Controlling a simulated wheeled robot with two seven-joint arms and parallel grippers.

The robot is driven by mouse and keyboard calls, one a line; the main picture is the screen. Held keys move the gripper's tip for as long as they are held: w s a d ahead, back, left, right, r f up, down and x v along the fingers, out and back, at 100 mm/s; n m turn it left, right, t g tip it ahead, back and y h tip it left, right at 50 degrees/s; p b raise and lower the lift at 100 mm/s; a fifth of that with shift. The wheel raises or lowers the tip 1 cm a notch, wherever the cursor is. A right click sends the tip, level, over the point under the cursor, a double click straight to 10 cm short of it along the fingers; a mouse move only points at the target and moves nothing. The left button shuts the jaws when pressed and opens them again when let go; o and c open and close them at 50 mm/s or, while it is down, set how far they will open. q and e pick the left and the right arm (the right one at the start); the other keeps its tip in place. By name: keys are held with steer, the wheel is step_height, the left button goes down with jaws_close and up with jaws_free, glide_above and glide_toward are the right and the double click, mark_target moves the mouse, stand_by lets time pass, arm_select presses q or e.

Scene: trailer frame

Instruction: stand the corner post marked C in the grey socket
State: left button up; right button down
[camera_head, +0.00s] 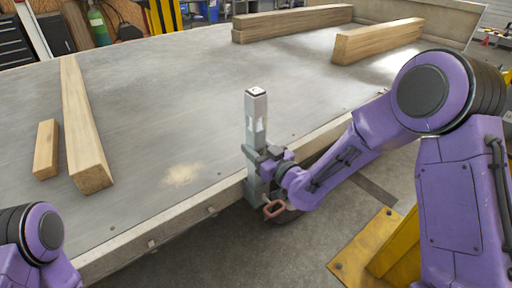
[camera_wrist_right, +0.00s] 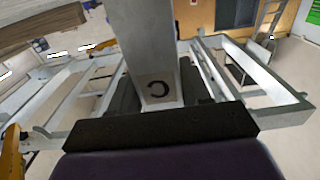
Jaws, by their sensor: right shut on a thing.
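The grey square corner post (camera_head: 256,118) stands about upright at the near edge of the trailer bed. My right gripper (camera_head: 266,160) is shut on it below its middle. Whether the post is seated is hidden. My left gripper is out of view.
A long timber (camera_head: 82,125) and a short block (camera_head: 46,148) lie on the bed at left. Timbers (camera_head: 378,40) lie at the back right. The bed's middle is clear.

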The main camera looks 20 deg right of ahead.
steer(key=shift+c, duration=2.2)
jaws_free()
steer(key=shift+r, duration=0.1)
steer(key=shift+s, duration=0.1)
steer(key=b+v, duration=0.2)
steer(key=v, duration=0.8)
steer(key=s+d+f+m+g+h+p, duration=0.25)
steer(key=d+f+m+h, duration=0.2)
steer(key=f, duration=0.25)
steer(key=s+d+f+m+g+h+p, duration=0.1)
steer(key=s+d+f+m+g+h, duration=0.2)
steer(key=f+m, duration=0.3)
steer(key=s+d+f+g+h+p, duration=0.1)
steer(key=s+f+g+p, duration=0.1)
steer(key=s+f+g, duration=0.2)
steer(key=s+d+f+g+h+p, duration=0.1)
steer(key=s+f+g, duration=0.3)
steer(key=s+f, duration=0.6)
steer(key=s+p, duration=0.1)
steer(key=s, duration=0.7)
